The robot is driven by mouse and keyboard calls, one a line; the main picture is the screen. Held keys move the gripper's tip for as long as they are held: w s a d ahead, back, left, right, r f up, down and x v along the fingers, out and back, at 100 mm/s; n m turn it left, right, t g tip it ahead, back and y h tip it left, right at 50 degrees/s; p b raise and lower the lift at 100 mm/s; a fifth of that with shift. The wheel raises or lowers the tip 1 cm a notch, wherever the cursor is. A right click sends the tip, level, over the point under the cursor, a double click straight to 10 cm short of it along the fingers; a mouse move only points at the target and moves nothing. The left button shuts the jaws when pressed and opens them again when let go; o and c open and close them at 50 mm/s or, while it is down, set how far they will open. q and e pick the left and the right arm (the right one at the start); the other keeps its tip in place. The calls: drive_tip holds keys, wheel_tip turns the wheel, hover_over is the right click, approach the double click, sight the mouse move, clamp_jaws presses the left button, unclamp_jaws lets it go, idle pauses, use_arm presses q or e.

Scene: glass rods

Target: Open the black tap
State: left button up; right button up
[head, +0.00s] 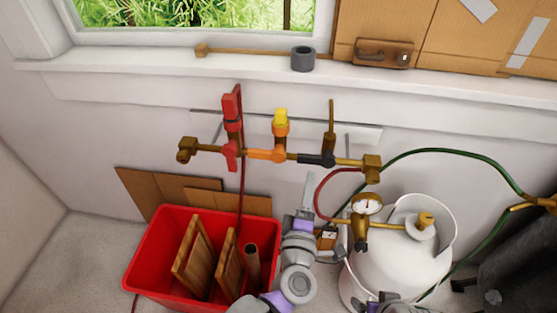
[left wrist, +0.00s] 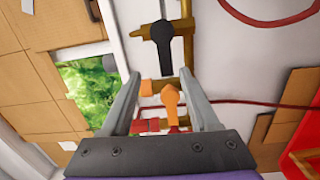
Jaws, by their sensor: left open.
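The black tap (head: 315,159) sits at the right end of the brass pipe row on the wall. Its dark lever lies along the pipe, toward the orange tap (head: 266,154). My left gripper (head: 308,180) is below the black tap in the head view, seen partly edge-on. In the left wrist view the black tap (left wrist: 161,32) is beyond the fingertips. The left gripper (left wrist: 160,75) is open there and nothing is clamped. The orange tap (left wrist: 173,100) shows between the two fingers in that picture. I do not see my right gripper.
A red tap (head: 231,155) is at the left of the row. A white gas cylinder (head: 385,262) with a gauge (head: 367,204) stands below right, with a red hose and a green hose (head: 440,152) nearby. A red crate (head: 160,250) holding wooden boards is at lower left.

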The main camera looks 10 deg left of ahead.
sight(307, 162)
use_arm(q)
drive_tip(key=shift+n+y, duration=0.5)
drive_tip(key=shift+n, duration=0.1)
drive_tip(key=w, duration=0.7)
drive_tip(key=w+a, duration=0.1)
drive_tip(key=w, duration=0.2)
drive_tip(key=shift+w+f+b, duration=0.3)
drive_tip(key=shift+w+f, duration=0.05)
drive_tip(key=shift+f, duration=0.05)
clamp_jaws()
idle(0.4)
